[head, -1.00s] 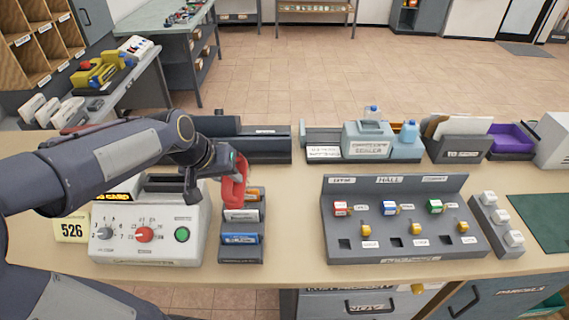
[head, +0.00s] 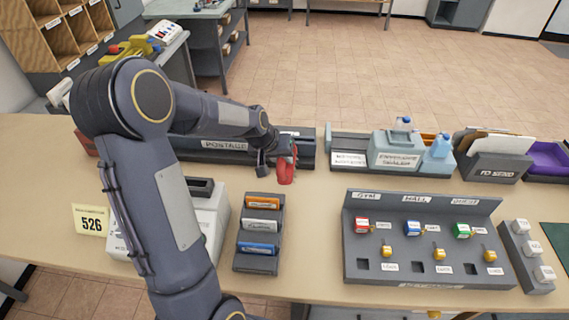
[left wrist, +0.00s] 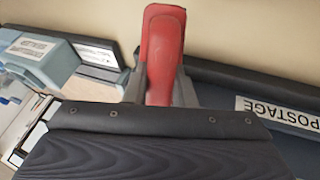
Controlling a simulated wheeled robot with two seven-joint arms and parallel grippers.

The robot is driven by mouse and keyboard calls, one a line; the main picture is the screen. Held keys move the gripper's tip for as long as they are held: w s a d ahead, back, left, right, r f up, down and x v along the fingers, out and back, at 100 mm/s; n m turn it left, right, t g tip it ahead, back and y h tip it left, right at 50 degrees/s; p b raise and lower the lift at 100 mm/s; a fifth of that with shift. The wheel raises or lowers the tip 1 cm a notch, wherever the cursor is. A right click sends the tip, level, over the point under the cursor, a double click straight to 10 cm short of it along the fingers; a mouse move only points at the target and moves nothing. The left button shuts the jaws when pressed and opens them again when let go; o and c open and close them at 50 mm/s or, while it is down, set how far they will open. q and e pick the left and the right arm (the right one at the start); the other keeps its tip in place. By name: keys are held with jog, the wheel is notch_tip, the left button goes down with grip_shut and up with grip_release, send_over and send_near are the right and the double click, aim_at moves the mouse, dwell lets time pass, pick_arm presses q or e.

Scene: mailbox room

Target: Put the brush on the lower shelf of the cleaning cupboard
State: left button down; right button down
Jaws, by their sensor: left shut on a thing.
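My left gripper (head: 282,157) is shut on a red thing (head: 286,172) and holds it over the counter, by the right end of the dark postage unit. In the left wrist view the red thing (left wrist: 163,50) stands up between the fingers as a rounded, handle-like piece. I cannot tell from its shape whether it is the brush; no bristles show. A grey open-fronted cupboard (head: 457,14) stands at the far back right, cut off by the top edge. I cannot tell whether it is the cleaning cupboard. My right gripper is not in view.
On the counter (head: 310,215) stand the postage unit (head: 215,147), an envelope sealer (head: 395,152), a slotted stand (head: 262,232), a key panel (head: 425,240) and a letter holder (head: 493,160). Beyond the counter is open tiled floor (head: 370,70). A workbench (head: 200,12) stands at the back left.

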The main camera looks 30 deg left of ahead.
pick_arm(q)
jog(key=shift+w+f, duration=0.5)
jog(key=shift+f, duration=0.05)
jog(key=shift+w+f, duration=0.15)
jog(key=shift+f, duration=1.55)
jog(key=shift+f, duration=0.1)
jog(key=shift+f, duration=0.15)
jog(key=c, duration=1.2)
grip_release()
